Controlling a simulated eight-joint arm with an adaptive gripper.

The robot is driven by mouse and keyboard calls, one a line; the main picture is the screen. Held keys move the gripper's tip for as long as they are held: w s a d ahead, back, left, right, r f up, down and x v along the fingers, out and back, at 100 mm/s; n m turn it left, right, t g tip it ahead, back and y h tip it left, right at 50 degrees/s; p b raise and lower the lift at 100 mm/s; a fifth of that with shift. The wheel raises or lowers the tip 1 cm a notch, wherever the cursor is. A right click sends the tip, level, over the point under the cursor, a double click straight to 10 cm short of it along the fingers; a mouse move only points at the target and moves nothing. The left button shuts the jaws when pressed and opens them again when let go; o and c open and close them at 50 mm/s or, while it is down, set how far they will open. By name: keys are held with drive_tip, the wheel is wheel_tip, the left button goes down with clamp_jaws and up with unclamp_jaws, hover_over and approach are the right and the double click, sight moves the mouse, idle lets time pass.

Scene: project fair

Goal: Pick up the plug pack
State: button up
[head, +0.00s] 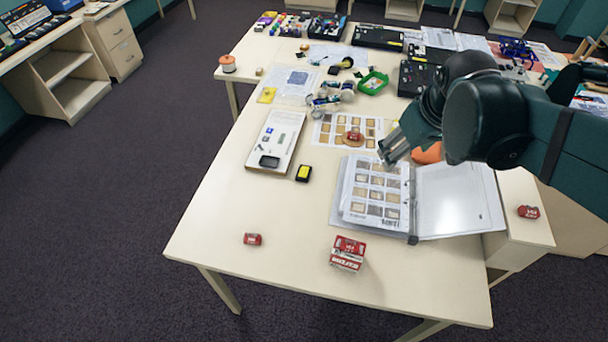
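A red and white printed box (347,254), which looks like the plug pack, stands near the front edge of the table (290,270). Nothing covers it. My gripper (388,155) is over the upper part of the open ring binder (375,190), well behind the box and apart from it. Its fingers point down and to the left. They are too small to tell whether they are open or shut, and I see nothing held between them.
Small red items lie at the front left (253,239), on the right (529,211) and on a printed sheet (354,136). A yellow and black block (304,173) lies beside a white board (275,140). The table around the box is clear. The back is crowded.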

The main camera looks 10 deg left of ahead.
drive_tip(key=w+a+f+n+g+b, duration=0.1)
drive_tip(key=w+a+f+n+g, duration=0.1)
drive_tip(key=w+a+f+n, duration=0.65)
drive_tip(key=n+g+b, duration=0.1)
drive_tip(key=n+g, duration=0.1)
drive_tip(key=n, duration=0.1)
approach(305, 172)
drive_tip(key=shift+w+f+m+h, duration=0.1)
drive_tip(key=shift+w+m+h, duration=0.15)
drive_tip(key=shift+h, duration=0.15)
drive_tip(key=shift+s+a+f, duration=0.1)
drive_tip(key=shift+a+f, duration=0.2)
drive_tip(key=shift+f, duration=0.1)
drive_tip(key=shift+f, duration=0.15)
drive_tip(key=shift+f, duration=1.15)
drive_tip(key=shift+f, duration=0.1)
drive_tip(key=shift+f, duration=2.5)
